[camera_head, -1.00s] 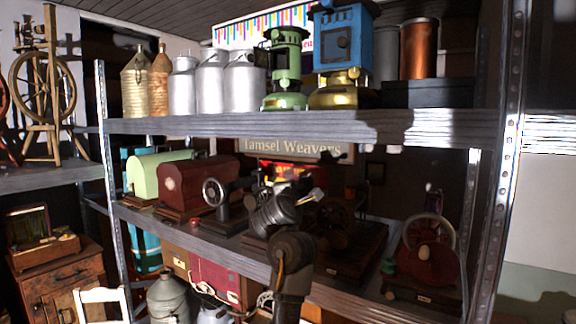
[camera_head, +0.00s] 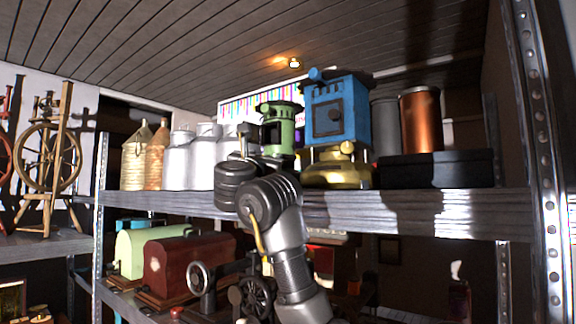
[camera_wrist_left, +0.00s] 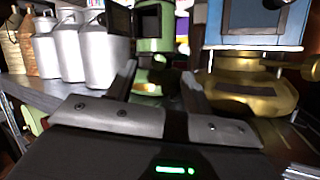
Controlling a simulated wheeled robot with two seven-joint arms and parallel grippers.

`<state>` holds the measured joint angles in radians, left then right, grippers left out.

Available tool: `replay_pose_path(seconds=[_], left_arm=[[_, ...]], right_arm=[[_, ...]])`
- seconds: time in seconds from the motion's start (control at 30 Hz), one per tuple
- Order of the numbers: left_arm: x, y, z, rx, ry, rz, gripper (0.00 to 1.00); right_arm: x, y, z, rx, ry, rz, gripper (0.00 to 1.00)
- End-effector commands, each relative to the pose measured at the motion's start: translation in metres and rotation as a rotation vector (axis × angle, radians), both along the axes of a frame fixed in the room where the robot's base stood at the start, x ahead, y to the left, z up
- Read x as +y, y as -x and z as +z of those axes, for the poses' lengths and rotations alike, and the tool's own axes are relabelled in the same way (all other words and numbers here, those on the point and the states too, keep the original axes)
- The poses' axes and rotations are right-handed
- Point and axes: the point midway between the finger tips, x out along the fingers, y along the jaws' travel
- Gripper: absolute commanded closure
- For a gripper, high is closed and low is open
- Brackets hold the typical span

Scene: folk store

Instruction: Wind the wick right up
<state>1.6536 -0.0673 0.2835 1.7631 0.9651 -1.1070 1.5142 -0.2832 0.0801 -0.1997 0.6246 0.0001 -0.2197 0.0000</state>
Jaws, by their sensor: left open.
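A green paraffin stove (camera_head: 279,131) and a blue one (camera_head: 336,112) with a brass tank (camera_head: 335,172) stand on the upper shelf. A small round brass knob (camera_head: 347,147) shows at the top of the tank. My left gripper (camera_head: 246,145) is raised in front of the green stove, and my arm hides that stove's lower part. In the left wrist view the gripper (camera_wrist_left: 161,78) is open and empty, with the green stove (camera_wrist_left: 154,32) beyond its fingers. The blue stove (camera_wrist_left: 262,22) and its brass tank (camera_wrist_left: 238,88) are to the right. My right gripper is out of view.
Pale metal churns (camera_head: 177,160) stand left of the stoves; a black box (camera_head: 436,169) and a copper cylinder (camera_head: 420,120) are to the right. The shelf's front edge (camera_head: 400,213) runs below. A steel upright (camera_head: 536,150) stands at the right.

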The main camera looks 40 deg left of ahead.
Motion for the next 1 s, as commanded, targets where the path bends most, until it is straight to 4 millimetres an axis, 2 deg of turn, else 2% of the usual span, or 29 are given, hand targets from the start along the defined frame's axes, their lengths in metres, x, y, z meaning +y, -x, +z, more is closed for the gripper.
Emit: replay_pose_path(seconds=[0.17,0.4,0.47,0.57,0.8,1.0], left_arm=[[0.001,0.002,0.003,-0.009,0.007,-0.002,0.49],[0.007,-0.007,0.004,-0.004,0.008,0.003,0.49],[0.01,-0.013,0.004,-0.003,0.007,0.003,0.49],[0.015,-0.027,0.004,-0.002,0.006,0.0,0.49],[0.038,-0.072,0.006,0.0,0.006,0.001,0.49],[0.053,-0.104,0.005,-0.003,0.006,-0.002,0.49]], right_arm=[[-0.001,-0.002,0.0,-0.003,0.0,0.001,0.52],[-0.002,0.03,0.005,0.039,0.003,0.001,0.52],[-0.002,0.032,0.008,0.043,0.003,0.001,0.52],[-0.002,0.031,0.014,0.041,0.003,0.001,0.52],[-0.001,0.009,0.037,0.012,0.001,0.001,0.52],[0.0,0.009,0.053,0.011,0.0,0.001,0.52]])
